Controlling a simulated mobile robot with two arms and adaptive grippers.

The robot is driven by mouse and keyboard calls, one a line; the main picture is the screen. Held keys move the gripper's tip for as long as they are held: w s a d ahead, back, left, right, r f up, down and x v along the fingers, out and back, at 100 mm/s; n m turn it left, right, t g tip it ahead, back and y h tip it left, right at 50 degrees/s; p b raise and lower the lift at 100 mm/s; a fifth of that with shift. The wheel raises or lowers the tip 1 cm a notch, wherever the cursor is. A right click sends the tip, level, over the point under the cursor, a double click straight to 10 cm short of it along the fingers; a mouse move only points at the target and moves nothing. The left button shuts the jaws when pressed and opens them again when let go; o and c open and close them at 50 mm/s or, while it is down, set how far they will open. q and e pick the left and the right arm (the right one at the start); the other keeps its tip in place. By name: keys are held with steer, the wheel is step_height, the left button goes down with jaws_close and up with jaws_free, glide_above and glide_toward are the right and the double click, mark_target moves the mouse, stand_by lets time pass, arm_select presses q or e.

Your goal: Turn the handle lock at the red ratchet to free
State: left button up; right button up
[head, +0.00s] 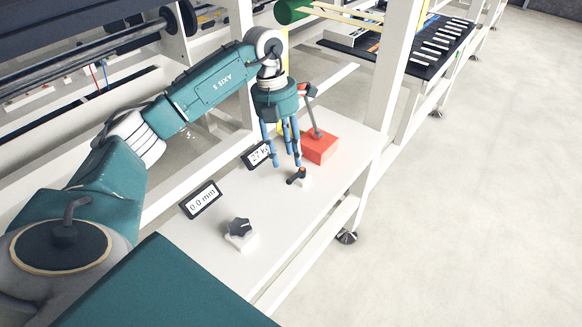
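The red ratchet (320,148) is a red block on the white shelf, with a grey lever leaning up and left from it. A small handle lock (297,176), dark with an orange-brown end, sits on a pale base in front of the red block. My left gripper (286,164) points down, its blue fingers apart and nothing seen between them. Its fingertips are just above and behind the small handle in the picture; I cannot tell whether they touch it. My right gripper is not in view.
A display reading "27 k", partly covered by a finger (252,158), and a "0.0 mm" display (201,200) stand left. A dark knob (239,227) sits at the front. A white post (387,95) rises right of the red block. The shelf's front middle is clear.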

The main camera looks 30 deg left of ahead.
mark_target(296, 178)
arm_select(q)
steer(key=f, duration=0.3)
steer(key=shift+d+f+p, duration=0.2)
steer(key=shift+f+p, duration=0.15)
steer(key=shift+f, duration=0.05)
steer(key=shift+w+f, duration=0.2)
steer(key=shift+f, duration=0.55)
steer(key=shift+d+f, duration=0.25)
steer(key=shift+f, duration=0.6)
steer(key=c, duration=0.8)
jaws_close()
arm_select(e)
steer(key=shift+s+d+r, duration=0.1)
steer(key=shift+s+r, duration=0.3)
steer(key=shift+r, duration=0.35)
